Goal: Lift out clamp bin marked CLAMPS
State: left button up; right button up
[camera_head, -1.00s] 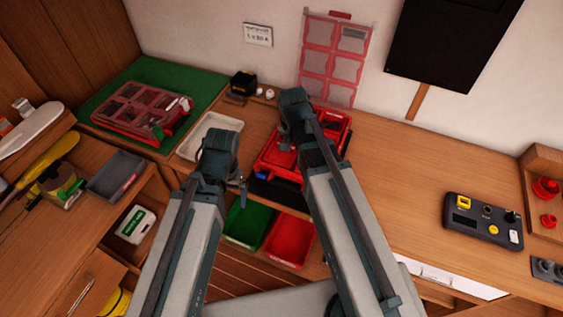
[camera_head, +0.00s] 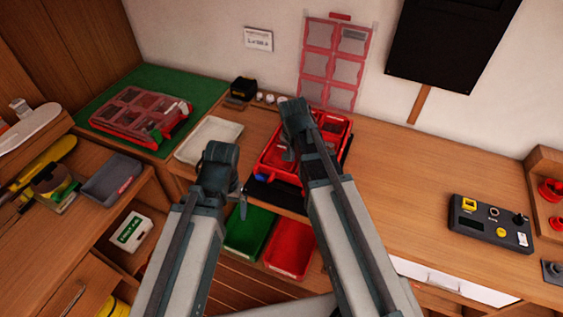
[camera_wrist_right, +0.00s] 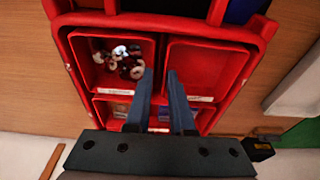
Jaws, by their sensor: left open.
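An open red organiser case (camera_head: 263,165) lies on the bench in the middle of the head view, partly hidden by my right arm. The right wrist view looks down on its red bins: one bin (camera_wrist_right: 101,76) holds small metal parts, and one beside it (camera_wrist_right: 208,72) looks empty. Small labels show on the bins, but I cannot read which says CLAMPS. My right gripper (camera_wrist_right: 160,76) is open above the bins, its fingers apart over the divider region; it seems to hold nothing. My left gripper (camera_head: 243,205) is open and empty, left of the case, near the bench's front edge.
A pale tray (camera_head: 186,153) lies left of the case. A closed red case (camera_head: 110,126) sits on a green mat (camera_head: 155,77). Green (camera_head: 246,240) and red (camera_head: 290,250) trays sit below the bench front. A control box (camera_head: 488,222) stands right; the bench between is clear.

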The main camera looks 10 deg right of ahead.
jog(key=shift+s+a+f, duration=0.35)
jog(key=shift+s+f, duration=0.05)
jog(key=shift+f, duration=0.15)
grip_shut()
jog(key=shift+w+d+f, duration=0.15)
jog(key=shift+w+f, duration=0.4)
jog(key=shift+w, duration=0.3)
jog(key=shift+s+r, duration=0.3)
jog(key=shift+r, duration=0.05)
jog(key=shift+w, duration=0.2)
pick_arm(q)
jog(key=shift+w+d+f+p, duration=0.15)
jog(key=shift+w+f+p, duration=0.15)
jog(key=shift+w+f, duration=0.25)
jog(key=shift+r, duration=0.15)
pick_arm(e)
jog(key=shift+r, duration=0.15)
